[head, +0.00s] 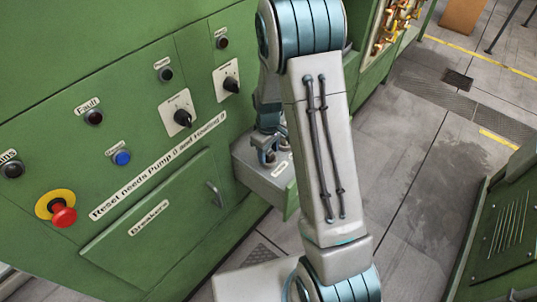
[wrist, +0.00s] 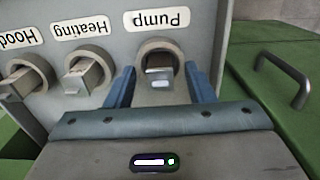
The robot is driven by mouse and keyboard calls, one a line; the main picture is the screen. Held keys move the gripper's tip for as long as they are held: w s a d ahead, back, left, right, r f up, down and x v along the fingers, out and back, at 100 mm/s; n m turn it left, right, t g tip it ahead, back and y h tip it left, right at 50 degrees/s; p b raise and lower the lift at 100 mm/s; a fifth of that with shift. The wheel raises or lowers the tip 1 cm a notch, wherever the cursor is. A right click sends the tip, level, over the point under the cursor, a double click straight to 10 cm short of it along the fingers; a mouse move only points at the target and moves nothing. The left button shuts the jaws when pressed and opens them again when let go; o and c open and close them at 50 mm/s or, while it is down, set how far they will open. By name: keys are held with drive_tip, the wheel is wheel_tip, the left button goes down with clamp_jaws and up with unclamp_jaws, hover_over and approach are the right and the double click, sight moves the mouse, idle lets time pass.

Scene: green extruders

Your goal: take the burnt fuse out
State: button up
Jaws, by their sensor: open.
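In the wrist view, the Pump fuse (wrist: 159,80) sits in a round grey socket under the upside-down "Pump" label. It looks darker than the others, with a pale end. My gripper (wrist: 158,88) is open, with one blue finger on each side of this socket; whether the fingers touch it I cannot tell. The Heating fuse (wrist: 84,76) and the Hood fuse (wrist: 22,82) sit in sockets to the left. In the head view, my gripper (head: 267,152) is at the open grey fuse drawer (head: 262,178), and my arm hides part of it.
The green cabinet carries a breaker door (head: 150,228), a red stop button (head: 64,216), a blue button (head: 121,158), a dark fault lamp (head: 93,117) and rotary switches (head: 182,117). Another green machine (head: 505,235) stands at right. Grey floor (head: 400,150) lies clear between them.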

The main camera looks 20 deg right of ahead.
drive_tip(key=shift+f, duration=0.1)
clamp_jaws()
